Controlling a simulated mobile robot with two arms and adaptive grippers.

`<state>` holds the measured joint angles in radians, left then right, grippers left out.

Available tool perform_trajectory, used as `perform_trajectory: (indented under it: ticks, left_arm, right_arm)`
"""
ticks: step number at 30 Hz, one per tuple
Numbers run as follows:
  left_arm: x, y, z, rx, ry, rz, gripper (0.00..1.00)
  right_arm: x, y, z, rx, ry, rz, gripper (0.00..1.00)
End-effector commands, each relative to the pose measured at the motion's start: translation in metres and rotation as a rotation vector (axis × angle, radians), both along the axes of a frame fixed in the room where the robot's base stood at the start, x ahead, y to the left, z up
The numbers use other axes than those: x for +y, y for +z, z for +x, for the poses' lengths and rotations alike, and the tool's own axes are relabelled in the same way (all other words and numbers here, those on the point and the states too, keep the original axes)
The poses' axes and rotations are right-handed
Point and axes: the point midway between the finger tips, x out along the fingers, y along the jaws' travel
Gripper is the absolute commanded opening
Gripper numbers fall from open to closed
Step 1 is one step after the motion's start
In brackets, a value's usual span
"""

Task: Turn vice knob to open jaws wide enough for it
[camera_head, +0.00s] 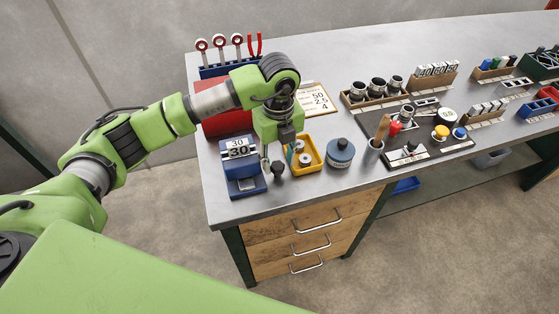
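The vice appears to be the blue device (246,186) at the near left corner of the bench, with cards reading 30 on it. A dark knob (278,169) shows at its right side; I cannot tell how it joins the vice. One thin finger shows between the device and the knob. The other finger is hard to make out, so its opening is unclear. The jaw gap is too small to judge. My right gripper is not in view.
A yellow tray (314,163) with small parts and a blue round container (340,155) stand close right of the gripper. A red box (222,124) and a blue tool rack (214,72) stand behind. Bare bench top (300,190) lies in front.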

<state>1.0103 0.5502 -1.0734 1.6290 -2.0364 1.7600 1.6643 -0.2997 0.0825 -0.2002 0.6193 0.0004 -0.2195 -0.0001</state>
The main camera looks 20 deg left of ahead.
Motion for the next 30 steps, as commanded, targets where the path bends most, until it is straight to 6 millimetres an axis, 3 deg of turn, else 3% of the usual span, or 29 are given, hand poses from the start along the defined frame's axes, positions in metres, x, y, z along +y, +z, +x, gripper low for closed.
perform_trajectory:
  ticks: [6,12,30]
  left_arm:
    - [0.000,0.038,0.003,-0.007,0.001,0.001,0.41]
    - [-0.001,0.060,0.004,-0.009,0.001,-0.001,0.41]
    - [-0.002,0.065,0.004,-0.010,0.001,-0.002,0.41]
  right_arm:
    - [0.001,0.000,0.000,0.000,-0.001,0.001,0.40]
    - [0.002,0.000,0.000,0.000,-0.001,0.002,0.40]
    - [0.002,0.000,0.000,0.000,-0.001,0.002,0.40]
